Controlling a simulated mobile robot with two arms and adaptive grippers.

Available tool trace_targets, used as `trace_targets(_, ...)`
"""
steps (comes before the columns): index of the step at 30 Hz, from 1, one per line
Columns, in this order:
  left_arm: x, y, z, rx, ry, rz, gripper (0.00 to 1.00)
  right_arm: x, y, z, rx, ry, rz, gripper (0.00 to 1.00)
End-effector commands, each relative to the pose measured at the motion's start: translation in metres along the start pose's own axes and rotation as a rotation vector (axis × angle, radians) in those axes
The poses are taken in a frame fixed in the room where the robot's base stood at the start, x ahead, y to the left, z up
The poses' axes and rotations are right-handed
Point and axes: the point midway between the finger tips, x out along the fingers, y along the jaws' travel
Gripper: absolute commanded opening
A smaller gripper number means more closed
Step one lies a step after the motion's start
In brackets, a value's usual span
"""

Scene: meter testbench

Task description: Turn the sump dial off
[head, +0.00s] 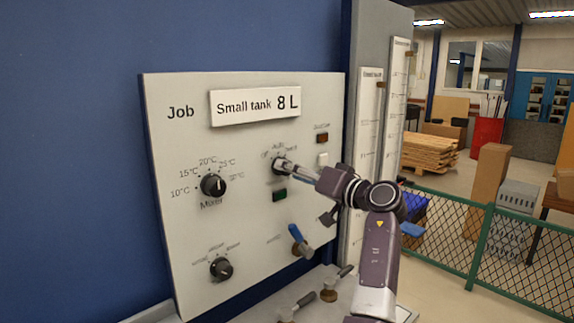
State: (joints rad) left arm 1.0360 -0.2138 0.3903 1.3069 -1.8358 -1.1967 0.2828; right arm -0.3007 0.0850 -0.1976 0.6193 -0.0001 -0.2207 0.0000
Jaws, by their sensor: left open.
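A small dark dial (277,160) with labels above it, one reading like "AUTO", sits in the upper right part of the light panel (180,260). The label under it is too small to read, so I cannot confirm it as the sump dial. My left gripper (284,167) is at this dial, its fingertips over or around the knob and hiding much of it. The fingers are open; I cannot tell whether they touch it. The dial's pointer direction is hidden. My right gripper is not in view.
The Mixer dial (213,185) and another black dial (221,268) are on the panel's left. Gauge boards (398,95) stand beyond the panel's edge.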

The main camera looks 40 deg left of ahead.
Motion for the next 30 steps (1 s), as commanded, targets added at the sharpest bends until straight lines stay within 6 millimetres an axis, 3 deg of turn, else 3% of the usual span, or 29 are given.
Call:
trace_targets(6,0.021,0.000,-0.001,0.001,0.000,0.000,0.47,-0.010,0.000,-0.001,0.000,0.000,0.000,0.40)
trace_targets(15,0.023,0.001,0.001,0.001,0.001,0.001,0.46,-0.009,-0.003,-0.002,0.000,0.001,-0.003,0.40)
trace_targets(26,0.022,0.001,0.001,0.000,0.001,0.002,0.07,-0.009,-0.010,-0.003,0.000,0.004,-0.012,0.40)
trace_targets(30,0.022,0.001,0.001,-0.003,0.001,0.002,0.05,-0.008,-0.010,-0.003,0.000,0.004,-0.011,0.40)
